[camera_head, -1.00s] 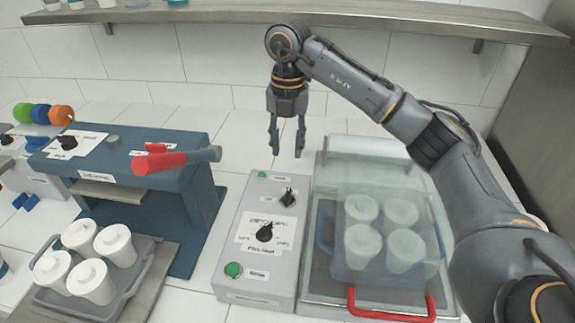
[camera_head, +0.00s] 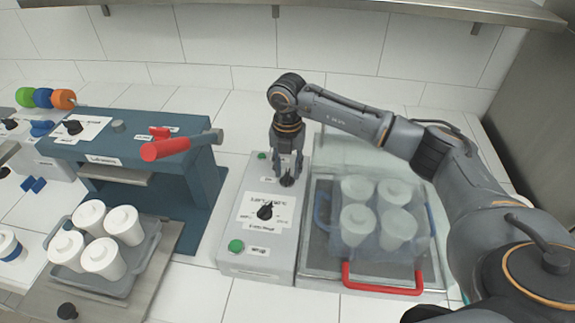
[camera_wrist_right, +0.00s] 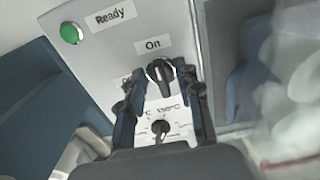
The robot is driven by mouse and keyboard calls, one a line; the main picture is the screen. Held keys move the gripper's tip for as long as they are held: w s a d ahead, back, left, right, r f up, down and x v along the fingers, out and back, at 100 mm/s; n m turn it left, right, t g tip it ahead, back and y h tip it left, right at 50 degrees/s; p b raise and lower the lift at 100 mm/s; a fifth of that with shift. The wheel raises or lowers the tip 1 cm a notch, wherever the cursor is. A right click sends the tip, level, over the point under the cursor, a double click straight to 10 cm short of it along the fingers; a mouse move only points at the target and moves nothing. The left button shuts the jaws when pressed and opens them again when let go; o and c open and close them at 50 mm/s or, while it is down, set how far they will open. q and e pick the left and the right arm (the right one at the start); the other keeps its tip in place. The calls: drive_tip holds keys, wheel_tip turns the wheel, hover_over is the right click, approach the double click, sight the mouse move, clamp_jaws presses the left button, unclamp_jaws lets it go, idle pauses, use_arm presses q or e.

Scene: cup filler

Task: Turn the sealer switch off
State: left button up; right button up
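The switch is a black knob (camera_head: 288,180) near the far end of the grey control box (camera_head: 239,200). In the right wrist view the knob (camera_wrist_right: 160,72) sits below an "On" label, and a second label at its left is partly hidden. Its pointer looks turned up toward "On". My right gripper (camera_head: 287,166) points down over the knob. In the right wrist view the open fingers (camera_wrist_right: 162,92) are on either side of the knob, with gaps visible; I cannot tell whether they reach its height. My left gripper is not in view.
A temperature dial (camera_head: 265,211) and a green button (camera_head: 236,246) are nearer on the box; a green "Ready" light (camera_wrist_right: 71,33) is farther. Right is a clear-lidded chamber with white cups and a red handle (camera_head: 382,279). Left is a blue machine with a red lever (camera_head: 165,149).

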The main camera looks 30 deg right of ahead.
drive_tip(key=shift+c, duration=0.2)
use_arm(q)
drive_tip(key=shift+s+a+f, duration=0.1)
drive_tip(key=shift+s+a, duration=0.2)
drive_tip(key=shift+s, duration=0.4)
use_arm(e)
clamp_jaws()
